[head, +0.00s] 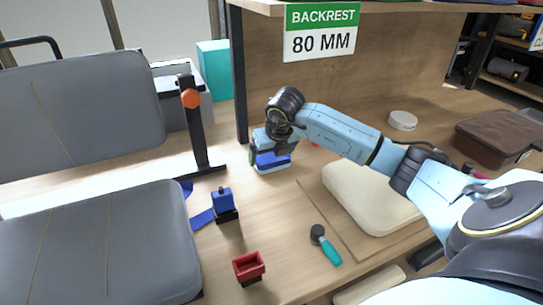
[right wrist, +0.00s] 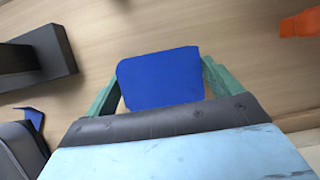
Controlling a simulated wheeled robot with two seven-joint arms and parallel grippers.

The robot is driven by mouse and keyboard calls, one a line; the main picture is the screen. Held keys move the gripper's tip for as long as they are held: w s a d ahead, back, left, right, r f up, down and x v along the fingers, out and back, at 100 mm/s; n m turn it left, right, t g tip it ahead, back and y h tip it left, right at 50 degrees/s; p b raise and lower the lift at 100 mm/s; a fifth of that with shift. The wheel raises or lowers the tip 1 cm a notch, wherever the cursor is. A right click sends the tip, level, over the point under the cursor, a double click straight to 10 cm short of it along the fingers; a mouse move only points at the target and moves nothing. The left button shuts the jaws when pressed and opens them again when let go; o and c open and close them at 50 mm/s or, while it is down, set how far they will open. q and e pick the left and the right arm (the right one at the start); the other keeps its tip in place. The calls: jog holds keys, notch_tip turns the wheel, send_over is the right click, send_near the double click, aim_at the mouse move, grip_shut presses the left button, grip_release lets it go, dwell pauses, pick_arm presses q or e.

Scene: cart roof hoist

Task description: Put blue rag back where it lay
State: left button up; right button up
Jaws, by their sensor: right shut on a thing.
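The blue rag (right wrist: 160,78) shows in the right wrist view as a flat blue block between the green fingers of my right gripper (right wrist: 158,85). In the head view my right gripper (head: 272,157) points down over the wooden bench, right of the black post, with the blue of the rag (head: 274,160) showing at its fingers. It is shut on the rag. Whether the rag touches the bench cannot be told. My left gripper is not in view.
A black post (head: 200,130) with an orange knob stands left of the gripper. A blue-and-black fixture (head: 222,203), a red cup-like part (head: 249,266) and a teal-handled tool (head: 327,245) are nearer. A cream cushion (head: 365,200) lies right; a grey seat (head: 95,245) left.

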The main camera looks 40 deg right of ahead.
aim_at(276, 161)
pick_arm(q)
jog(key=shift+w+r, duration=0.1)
pick_arm(e)
jog(key=o, duration=0.6)
jog(key=shift+r, duration=0.25)
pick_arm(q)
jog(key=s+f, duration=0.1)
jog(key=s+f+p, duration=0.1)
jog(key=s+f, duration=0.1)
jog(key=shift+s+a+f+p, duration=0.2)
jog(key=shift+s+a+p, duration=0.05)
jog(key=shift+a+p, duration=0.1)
pick_arm(e)
jog(key=v, duration=0.7)
jog(key=shift+s, duration=0.1)
